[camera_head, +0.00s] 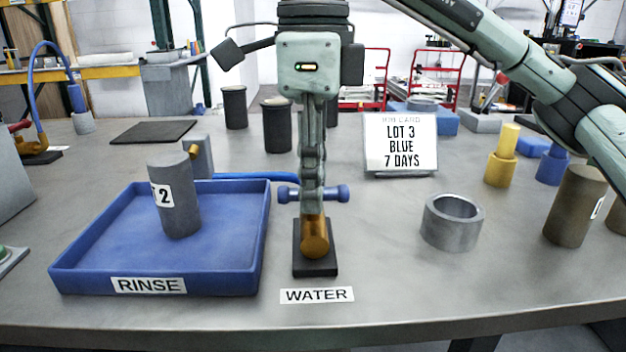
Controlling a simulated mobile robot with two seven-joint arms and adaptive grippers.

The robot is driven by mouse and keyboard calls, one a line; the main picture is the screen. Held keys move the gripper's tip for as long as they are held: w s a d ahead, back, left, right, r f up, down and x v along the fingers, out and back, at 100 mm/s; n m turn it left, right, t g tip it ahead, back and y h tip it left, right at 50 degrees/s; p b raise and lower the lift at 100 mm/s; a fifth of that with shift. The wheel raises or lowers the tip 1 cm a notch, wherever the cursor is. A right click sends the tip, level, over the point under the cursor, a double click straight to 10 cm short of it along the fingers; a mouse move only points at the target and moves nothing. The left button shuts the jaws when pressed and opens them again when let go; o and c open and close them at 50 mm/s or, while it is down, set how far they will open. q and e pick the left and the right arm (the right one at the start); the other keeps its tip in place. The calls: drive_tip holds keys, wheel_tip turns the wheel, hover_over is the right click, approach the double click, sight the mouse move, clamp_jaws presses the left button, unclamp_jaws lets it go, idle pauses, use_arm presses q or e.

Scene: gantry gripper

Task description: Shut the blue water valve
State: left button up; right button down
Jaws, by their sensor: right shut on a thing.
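The water valve has a brass body (315,240) on a dark base, behind the WATER label (317,295). Its blue handle (341,194) is a bar with rounded ends that lies crosswise, left to right in the picture. My right gripper (313,198) points straight down and is shut on the middle of the handle. The fingers hide the centre of the bar and the top of the valve. My left gripper is out of view.
A blue RINSE tray (258,245) with a grey cylinder (175,210) stands close on the left. A blue hose (240,177) runs behind the valve. A metal ring (452,225) and a sign (400,145) are to the right. Table between valve and ring is clear.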

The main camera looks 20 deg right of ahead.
drive_tip(key=shift+m, duration=0.3)
drive_tip(key=c, duration=1.5)
unclamp_jaws()
drive_tip(key=shift+o, duration=0.2)
drive_tip(key=shift+r, duration=0.1)
wheel_tip(320, 180, up, 12)
